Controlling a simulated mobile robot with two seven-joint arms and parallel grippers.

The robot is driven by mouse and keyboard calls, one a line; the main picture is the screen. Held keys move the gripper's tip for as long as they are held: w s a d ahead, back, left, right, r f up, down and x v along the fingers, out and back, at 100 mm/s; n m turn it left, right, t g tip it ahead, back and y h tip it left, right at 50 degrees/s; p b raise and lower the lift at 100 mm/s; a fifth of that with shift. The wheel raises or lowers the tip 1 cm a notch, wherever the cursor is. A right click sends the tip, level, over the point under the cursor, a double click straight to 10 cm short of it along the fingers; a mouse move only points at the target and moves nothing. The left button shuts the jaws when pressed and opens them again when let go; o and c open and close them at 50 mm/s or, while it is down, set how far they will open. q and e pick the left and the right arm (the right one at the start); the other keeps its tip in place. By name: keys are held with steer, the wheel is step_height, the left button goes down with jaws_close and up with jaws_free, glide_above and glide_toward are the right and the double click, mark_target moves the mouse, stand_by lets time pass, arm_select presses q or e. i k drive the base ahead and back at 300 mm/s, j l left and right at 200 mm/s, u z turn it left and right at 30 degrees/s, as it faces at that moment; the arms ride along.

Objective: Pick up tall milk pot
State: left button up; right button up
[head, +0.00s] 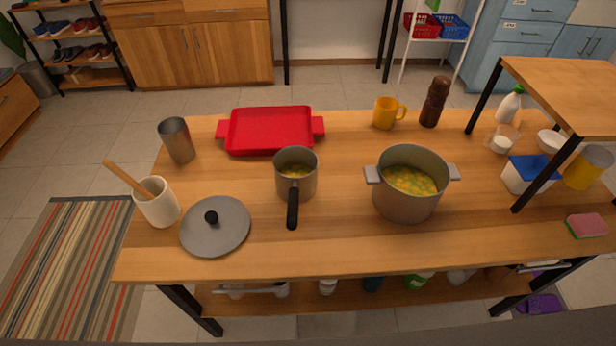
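A small, deep grey pot (296,176) with one long black handle stands upright near the middle of the wooden table (330,238). It looks like the tall milk pot. Its handle points toward the table's front edge, and yellow-green food shows inside it. A wider grey pot (408,203) with two side handles stands to its right and holds similar food. A grey lid (215,227) with a black knob lies to its left, apart from it. Neither of my grippers is in view.
A red tray (270,131) lies behind the small pot. A metal cup (177,141) and a cream holder (157,204) with a wooden utensil stand at the left. A yellow mug (385,113) and pepper mill (435,102) stand behind. A raised shelf (575,92) covers the right end.

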mark_target(295, 167)
steer(key=l+u, duration=0.15)
steer(key=l, duration=1.5)
